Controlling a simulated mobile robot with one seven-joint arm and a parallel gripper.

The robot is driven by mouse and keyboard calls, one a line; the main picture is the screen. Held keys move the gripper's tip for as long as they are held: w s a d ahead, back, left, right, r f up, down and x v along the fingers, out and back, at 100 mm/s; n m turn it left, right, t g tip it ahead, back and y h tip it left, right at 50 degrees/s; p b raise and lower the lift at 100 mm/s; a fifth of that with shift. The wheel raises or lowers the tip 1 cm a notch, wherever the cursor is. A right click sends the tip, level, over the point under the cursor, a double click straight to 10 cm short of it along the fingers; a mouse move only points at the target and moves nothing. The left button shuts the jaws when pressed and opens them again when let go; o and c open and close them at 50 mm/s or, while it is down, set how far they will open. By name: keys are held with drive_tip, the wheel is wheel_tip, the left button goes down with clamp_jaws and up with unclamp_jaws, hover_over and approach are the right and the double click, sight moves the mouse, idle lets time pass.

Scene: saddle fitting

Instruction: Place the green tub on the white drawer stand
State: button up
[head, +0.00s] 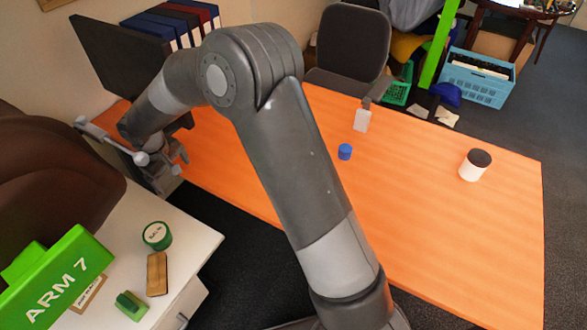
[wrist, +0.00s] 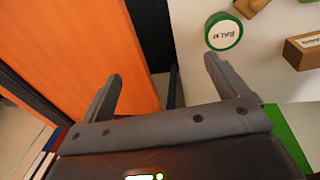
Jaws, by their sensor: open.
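The green tub (head: 157,235), a short round tub with a pale lettered lid, stands upright on the white drawer stand (head: 202,240), near the stand's back edge. The tub also shows in the wrist view (wrist: 223,31) at the upper right, beyond my right finger and apart from it; the stand's white top (wrist: 185,45) lies around it. My gripper (head: 178,163) is beyond the stand's back corner in the head view. In the wrist view my gripper (wrist: 162,68) is open, with nothing between its fingers.
A wooden block (head: 157,273), a green block-like item (head: 131,305) and a green "ARM 7" sign (head: 60,280) are on or by the stand. The orange table (head: 430,210) holds a blue cap (head: 345,152), a white bottle (head: 362,118) and a black-lidded jar (head: 474,166). A dark monitor (head: 115,60) stands behind.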

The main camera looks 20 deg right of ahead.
drive_tip(key=s+d+r+m+t, duration=0.15)
drive_tip(key=s+d+r, duration=0.35)
drive_tip(key=d+r, duration=0.5)
drive_tip(key=s+d+r+m+t, duration=0.1)
drive_tip(key=s+d+r+m, duration=0.3)
drive_tip(key=d+r, duration=0.6)
drive_tip(key=s+d+r+m, duration=0.1)
drive_tip(key=s+d+m, duration=0.1)
drive_tip(key=s+d, duration=0.4)
drive_tip(key=s+d+r+m+t, duration=0.1)
drive_tip(key=s+d, duration=0.5)
drive_tip(key=s, duration=0.7)
drive_tip(key=shift+s+r+m+y, duration=0.3)
drive_tip(key=shift+s+r+m, duration=0.05)
drive_tip(key=shift+s+m, duration=0.1)
drive_tip(key=shift+o, duration=0.3)
drive_tip(key=shift+t, duration=0.25)
